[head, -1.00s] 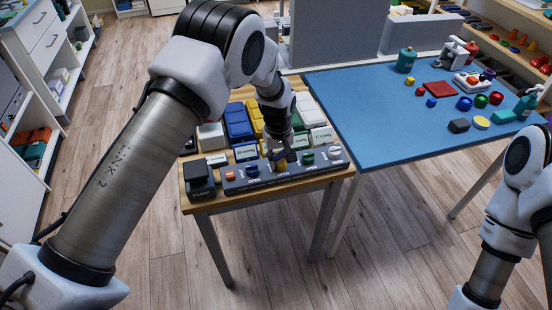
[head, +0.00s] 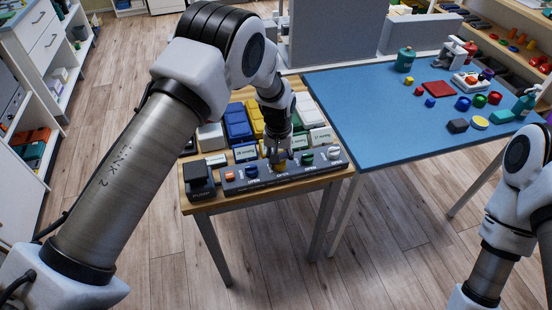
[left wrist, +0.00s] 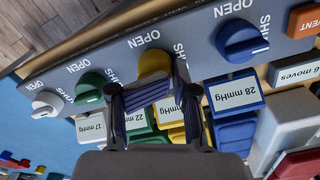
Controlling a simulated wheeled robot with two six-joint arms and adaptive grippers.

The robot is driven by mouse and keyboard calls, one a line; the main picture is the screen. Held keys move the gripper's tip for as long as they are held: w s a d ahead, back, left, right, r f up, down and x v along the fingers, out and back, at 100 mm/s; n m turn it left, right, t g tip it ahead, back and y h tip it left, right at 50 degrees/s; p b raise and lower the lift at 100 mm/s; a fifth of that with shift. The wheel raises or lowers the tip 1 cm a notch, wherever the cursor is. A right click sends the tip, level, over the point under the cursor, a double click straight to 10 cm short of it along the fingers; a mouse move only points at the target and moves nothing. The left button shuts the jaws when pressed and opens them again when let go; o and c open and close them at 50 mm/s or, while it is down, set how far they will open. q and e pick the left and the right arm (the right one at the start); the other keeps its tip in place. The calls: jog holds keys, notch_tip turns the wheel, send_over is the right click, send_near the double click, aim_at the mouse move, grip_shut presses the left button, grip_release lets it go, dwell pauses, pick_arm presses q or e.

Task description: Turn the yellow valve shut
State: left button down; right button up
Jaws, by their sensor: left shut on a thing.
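The yellow valve (head: 280,167) is a round knob in the dark valve panel (head: 232,187) along the table's front edge. It also shows in the left wrist view (left wrist: 153,62), between a blue knob (left wrist: 241,40) and a green knob (left wrist: 90,88). My left gripper (left wrist: 152,92) points down at the yellow valve, with its two dark fingers closed around it. The fingers hide part of the knob, so I cannot tell exactly which way it points. OPEN and partly covered SHUT markings are printed on the panel. My right gripper is out of view.
Behind the panel are pressure labels, such as 28 mmHg (left wrist: 235,91), and coloured cuff-like blocks. A black pump box (head: 198,180) stands at the left end, a white knob (head: 334,152) at the right. A blue table (head: 370,120) with small objects stands to the right.

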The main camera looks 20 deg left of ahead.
pick_arm(q)
jog(key=shift+d+f, duration=0.1)
jog(key=shift+d, duration=0.1)
jog(key=c, duration=0.8)
grip_release()
jog(key=shift+d, duration=0.1)
jog(key=shift+c, duration=0.2)
jog(key=shift+o, duration=0.7)
jog(key=shift+w+d+f, duration=0.1)
jog(key=shift+w+d, duration=0.1)
jog(key=shift+d, duration=0.15)
jog(key=shift+s+a+r, duration=0.1)
jog(key=shift+a+r, duration=0.2)
jog(key=shift+r, duration=0.1)
notch_tip(320, 180, up, 11)
jog(key=shift+d, duration=0.3)
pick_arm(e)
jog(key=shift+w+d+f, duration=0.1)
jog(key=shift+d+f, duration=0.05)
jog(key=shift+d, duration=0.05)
pick_arm(q)
jog(key=shift+r, duration=0.1)
